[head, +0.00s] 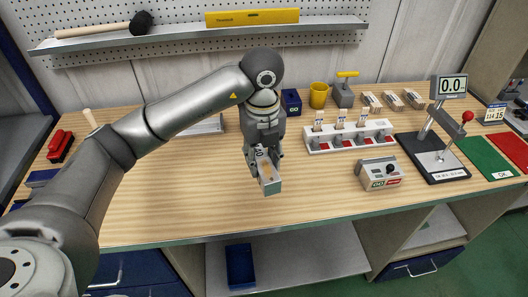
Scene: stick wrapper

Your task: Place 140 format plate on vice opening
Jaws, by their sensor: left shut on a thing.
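My left gripper (266,175) is over the middle of the wooden table, pointing down toward the front edge. It is shut on a small grey piece with a pale greenish end face (271,187). The fingers cover much of this piece, and I cannot read a mark on it or confirm that it is the 140 format plate. A white rack (318,147) to the right holds several upright labelled pieces with red parts below; the labels are too small to read. No thing is clearly recognisable as the vice; a grey device with a yellow handle (346,75) stands at the back. My right gripper is not in view.
A gauge stand (433,160) reads 0.0, beside green and red mats. A blue box (291,102) and yellow cup (318,95) stand behind. The table's front middle is clear.

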